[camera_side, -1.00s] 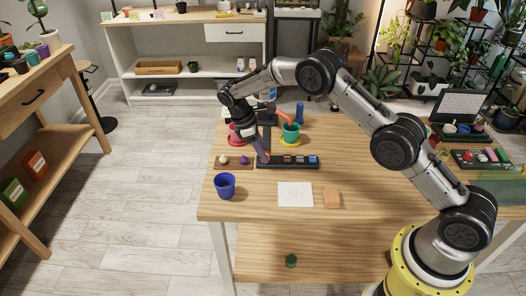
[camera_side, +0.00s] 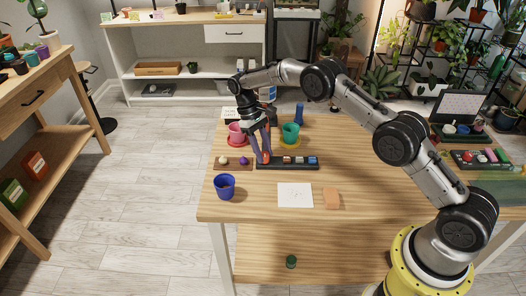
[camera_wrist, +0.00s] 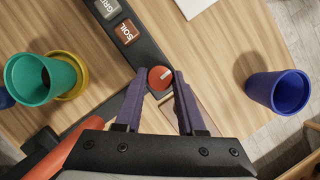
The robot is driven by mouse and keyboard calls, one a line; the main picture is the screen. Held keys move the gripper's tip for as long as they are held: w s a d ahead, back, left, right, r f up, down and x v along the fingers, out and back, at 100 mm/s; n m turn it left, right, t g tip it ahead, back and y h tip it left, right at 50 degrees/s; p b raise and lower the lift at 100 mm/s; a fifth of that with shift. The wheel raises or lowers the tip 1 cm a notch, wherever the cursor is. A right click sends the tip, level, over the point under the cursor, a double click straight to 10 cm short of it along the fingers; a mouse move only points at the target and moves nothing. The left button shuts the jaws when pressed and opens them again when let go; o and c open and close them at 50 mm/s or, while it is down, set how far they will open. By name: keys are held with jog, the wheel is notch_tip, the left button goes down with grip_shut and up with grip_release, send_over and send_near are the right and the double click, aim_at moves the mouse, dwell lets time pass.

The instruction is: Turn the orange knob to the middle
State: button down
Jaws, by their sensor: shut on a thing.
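The orange knob (camera_wrist: 160,78) is round, with a short pale mark pointing to the upper right in the wrist view. It sits at the end of a black panel (camera_wrist: 141,44) that has several labelled keys; one reads SOIL. In the side view the panel (camera_side: 287,167) lies on the wooden table. My gripper (camera_wrist: 160,80) has its two purple fingers on opposite sides of the knob, shut on it. In the side view my gripper (camera_side: 262,159) reaches down to the panel's left end, where the fingers largely hide the knob.
A green cup (camera_side: 290,131) on a yellow saucer and a pink pot (camera_side: 236,131) on a red saucer stand behind. A blue cup (camera_side: 225,186) stands front left. The front right table is clear.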

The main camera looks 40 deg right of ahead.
jog(key=shift+r+m, duration=0.1)
jog(key=shift+m, duration=0.4)
jog(key=c, duration=0.5)
grip_release()
jog(key=v, duration=0.6)
jog(key=shift+w+d, duration=0.1)
jog(key=shift+w, duration=0.05)
jog(key=shift+w+r, duration=0.15)
jog(key=shift+r, duration=0.55)
